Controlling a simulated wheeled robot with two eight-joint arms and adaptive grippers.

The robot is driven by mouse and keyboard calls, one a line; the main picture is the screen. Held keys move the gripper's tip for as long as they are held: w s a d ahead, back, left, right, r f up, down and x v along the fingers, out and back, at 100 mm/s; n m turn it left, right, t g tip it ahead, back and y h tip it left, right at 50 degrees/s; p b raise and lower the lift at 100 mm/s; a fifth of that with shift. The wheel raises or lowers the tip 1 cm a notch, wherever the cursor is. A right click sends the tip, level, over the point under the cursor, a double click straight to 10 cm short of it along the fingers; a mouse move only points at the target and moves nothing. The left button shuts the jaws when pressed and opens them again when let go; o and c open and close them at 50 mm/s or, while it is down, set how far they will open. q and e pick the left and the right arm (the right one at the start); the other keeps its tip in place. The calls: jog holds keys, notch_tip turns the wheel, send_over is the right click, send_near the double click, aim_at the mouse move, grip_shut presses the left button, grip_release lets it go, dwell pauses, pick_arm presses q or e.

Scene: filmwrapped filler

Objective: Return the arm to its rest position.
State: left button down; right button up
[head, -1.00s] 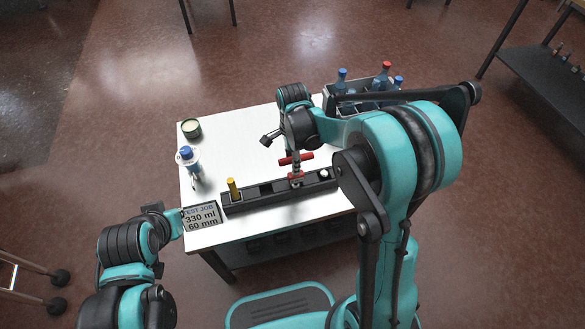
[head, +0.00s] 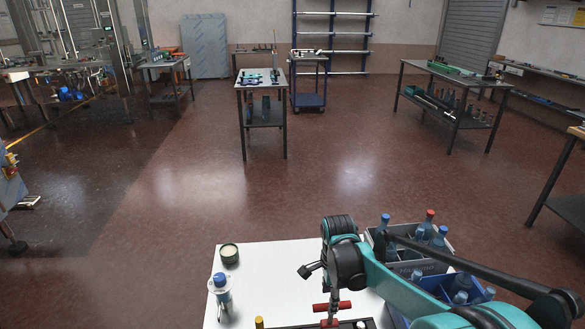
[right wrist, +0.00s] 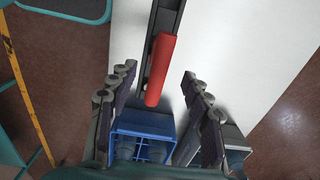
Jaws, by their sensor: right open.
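My right arm reaches over the white table (head: 275,260) from the right in the head view. My right gripper (head: 331,294) hangs above a red handle piece (head: 340,307) near the picture's bottom edge. In the right wrist view my right gripper (right wrist: 158,74) has its two fingers spread wide. The red handle (right wrist: 160,70) lies between them in the picture, with a gap on each side, and nothing is gripped. The handle's depth relative to the fingertips is hard to tell. My left arm is not in view.
A bottle with a blue cap (head: 221,290), a round dark tin (head: 229,253) and a yellow-topped piece (head: 259,322) are on the table. A grey crate of bottles (head: 408,268) and a blue crate (head: 480,294) stand at right beside my arm. Open floor lies beyond.

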jog(key=s+d+r+n+t, duration=0.2)
jog(key=s+r+n+t, duration=0.1)
jog(key=s+n, duration=0.5)
jog(key=s+d+r+n+t, duration=0.2)
jog(key=s+r+n+t, duration=0.1)
jog(key=s+n, duration=0.6)
jog(key=shift+r+t, duration=0.35)
jog(key=shift+t, duration=0.25)
